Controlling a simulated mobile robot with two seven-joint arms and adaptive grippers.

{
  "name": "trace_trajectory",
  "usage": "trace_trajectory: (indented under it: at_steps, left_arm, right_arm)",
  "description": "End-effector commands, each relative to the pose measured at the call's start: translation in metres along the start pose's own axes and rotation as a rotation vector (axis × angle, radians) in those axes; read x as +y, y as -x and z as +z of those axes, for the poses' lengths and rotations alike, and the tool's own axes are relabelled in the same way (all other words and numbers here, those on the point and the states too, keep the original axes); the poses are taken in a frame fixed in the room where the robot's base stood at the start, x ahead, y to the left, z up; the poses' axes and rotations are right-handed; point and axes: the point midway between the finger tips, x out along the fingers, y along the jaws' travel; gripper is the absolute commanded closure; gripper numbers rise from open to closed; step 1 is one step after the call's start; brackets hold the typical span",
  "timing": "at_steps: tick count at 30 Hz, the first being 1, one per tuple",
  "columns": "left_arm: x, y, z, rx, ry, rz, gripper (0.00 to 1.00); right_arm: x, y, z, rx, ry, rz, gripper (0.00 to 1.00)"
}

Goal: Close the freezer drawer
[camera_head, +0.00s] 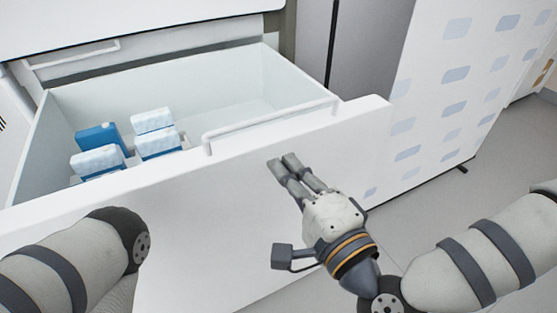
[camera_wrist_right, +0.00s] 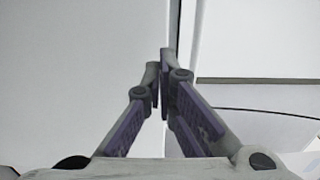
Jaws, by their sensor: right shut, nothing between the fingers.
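The freezer drawer (camera_head: 330,122) is white and stands pulled out, its open top showing the inside. A white bar handle (camera_head: 262,122) runs along the top of its front. My right gripper (camera_head: 283,163) is shut and empty, with its fingertips close to the drawer front, below the handle. I cannot tell whether they touch it. In the right wrist view the shut fingers (camera_wrist_right: 160,68) point at a plain pale surface. My left arm shows at the lower left of the head view, but its gripper is out of view.
Inside the drawer are a blue box (camera_head: 99,137) and several white-and-blue packs (camera_head: 153,121) at the left. Another handled drawer (camera_head: 75,55) is shut behind it. A white panel with pale blue squares (camera_head: 430,110) stands at the right. Grey floor (camera_head: 440,205) is clear there.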

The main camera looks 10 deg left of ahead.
Motion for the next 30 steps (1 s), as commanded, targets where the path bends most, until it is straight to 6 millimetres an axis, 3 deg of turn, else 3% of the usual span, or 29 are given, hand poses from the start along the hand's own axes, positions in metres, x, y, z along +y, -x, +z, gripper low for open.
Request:
trace_trajectory:
  at_steps: [6, 23, 30]
  left_arm:
    - [0.000, -0.004, -0.001, -0.005, 0.000, 0.000, 1.00]
    - [0.000, -0.004, -0.002, -0.006, 0.000, 0.000, 1.00]
    - [0.000, -0.007, -0.002, -0.009, 0.000, 0.000, 1.00]
  right_arm:
    - [0.002, -0.027, 0.000, -0.001, 0.001, 0.002, 1.00]
    - [0.001, -0.034, 0.000, -0.001, 0.001, 0.002, 1.00]
    - [0.002, -0.054, 0.000, 0.000, 0.001, 0.001, 1.00]
